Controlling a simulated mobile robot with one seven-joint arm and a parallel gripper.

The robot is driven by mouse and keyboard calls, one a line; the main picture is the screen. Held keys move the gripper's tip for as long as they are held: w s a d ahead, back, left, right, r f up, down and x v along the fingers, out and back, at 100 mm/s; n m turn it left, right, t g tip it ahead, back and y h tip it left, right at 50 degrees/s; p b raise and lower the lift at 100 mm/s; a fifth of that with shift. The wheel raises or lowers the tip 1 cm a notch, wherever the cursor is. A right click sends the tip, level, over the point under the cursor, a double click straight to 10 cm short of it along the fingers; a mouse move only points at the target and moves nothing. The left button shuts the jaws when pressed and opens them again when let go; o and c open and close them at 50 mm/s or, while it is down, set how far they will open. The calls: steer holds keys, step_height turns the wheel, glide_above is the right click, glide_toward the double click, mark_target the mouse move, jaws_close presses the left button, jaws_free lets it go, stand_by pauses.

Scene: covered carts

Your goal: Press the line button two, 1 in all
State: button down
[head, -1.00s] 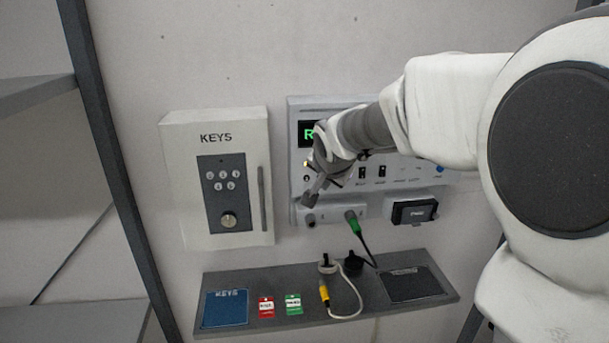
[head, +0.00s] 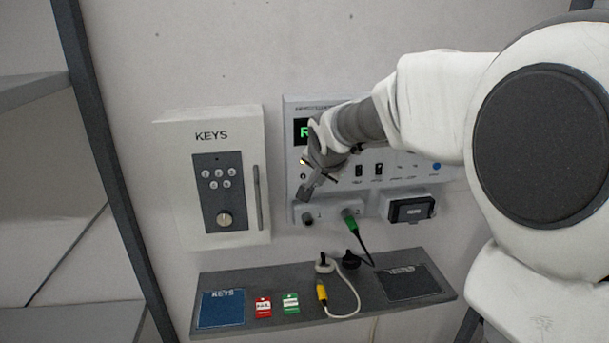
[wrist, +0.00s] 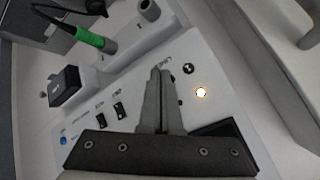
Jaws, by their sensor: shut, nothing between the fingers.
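The wall panel (head: 291,150) carries a "LINE" group with two small round buttons. One button (wrist: 201,92) glows yellow-white in the wrist view; the glow also shows in the head view (head: 303,162). The other, dark button (wrist: 188,68) sits beside it, nearer the sockets, and shows in the head view (head: 303,176) below the lit one. Their numbers are too small to read. My gripper (wrist: 161,72) is shut and empty, its tips just left of the dark button in the wrist view. I cannot tell whether they touch the panel.
Switches (wrist: 109,115), a green plug (wrist: 95,40) in a socket and a black covered box (head: 411,209) are beside my gripper. A key cabinet (head: 180,190) hangs left. Below is a shelf (head: 265,279) with tags and a yellow-tipped cable (head: 321,292).

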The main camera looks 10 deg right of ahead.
steer(key=shift+w, duration=0.3)
steer(key=shift+s, duration=0.1)
stand_by(0.4)
steer(key=shift+s+b, duration=0.35)
steer(key=shift+s, duration=0.3)
steer(key=s, duration=0.5)
stand_by(0.7)
